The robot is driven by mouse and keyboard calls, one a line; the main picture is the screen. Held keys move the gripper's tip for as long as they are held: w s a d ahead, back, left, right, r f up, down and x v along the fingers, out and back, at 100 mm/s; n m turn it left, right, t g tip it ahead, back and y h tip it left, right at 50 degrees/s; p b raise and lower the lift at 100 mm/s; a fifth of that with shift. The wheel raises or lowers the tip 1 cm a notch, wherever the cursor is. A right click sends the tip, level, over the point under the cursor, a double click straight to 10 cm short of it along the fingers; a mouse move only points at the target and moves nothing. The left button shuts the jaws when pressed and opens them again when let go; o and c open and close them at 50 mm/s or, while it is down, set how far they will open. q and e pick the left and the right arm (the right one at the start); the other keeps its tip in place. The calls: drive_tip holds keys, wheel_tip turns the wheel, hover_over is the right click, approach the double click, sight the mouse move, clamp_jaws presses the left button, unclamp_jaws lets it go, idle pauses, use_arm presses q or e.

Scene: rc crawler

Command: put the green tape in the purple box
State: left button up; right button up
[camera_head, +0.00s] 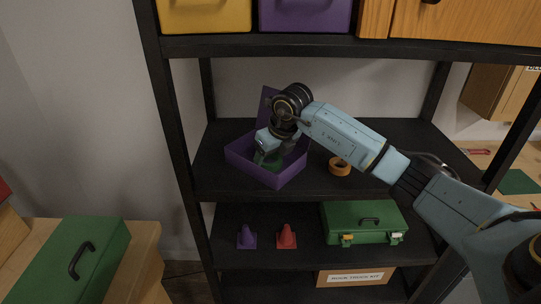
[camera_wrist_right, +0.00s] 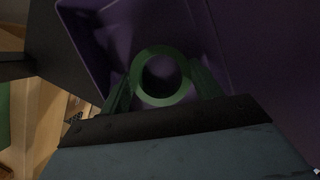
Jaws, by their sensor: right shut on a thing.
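The green tape (camera_wrist_right: 146,97) is a ring held between the two fingers of my right gripper (camera_wrist_right: 160,88), as the right wrist view shows. In the head view the green tape (camera_head: 268,160) shows low inside the open purple box (camera_head: 282,179). My right gripper (camera_head: 268,150) reaches down into the box, shut on the tape. The box stands on the middle black shelf with its lid raised at the back. Whether the tape touches the box floor I cannot tell. My left gripper is not in view.
An orange tape roll (camera_head: 339,167) lies on the shelf right of the box. The shelf above holds a yellow bin (camera_head: 205,14) and a purple bin (camera_head: 305,14). Below stand a purple cone (camera_head: 247,238), a red cone (camera_head: 287,237) and a green toolbox (camera_head: 362,222).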

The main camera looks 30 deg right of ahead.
sight(278, 164)
drive_tip(key=shift+f, duration=0.1)
drive_tip(key=o, duration=0.7)
drive_tip(key=v, duration=0.7)
drive_tip(key=shift+s+r, duration=0.15)
drive_tip(key=shift+r, duration=0.2)
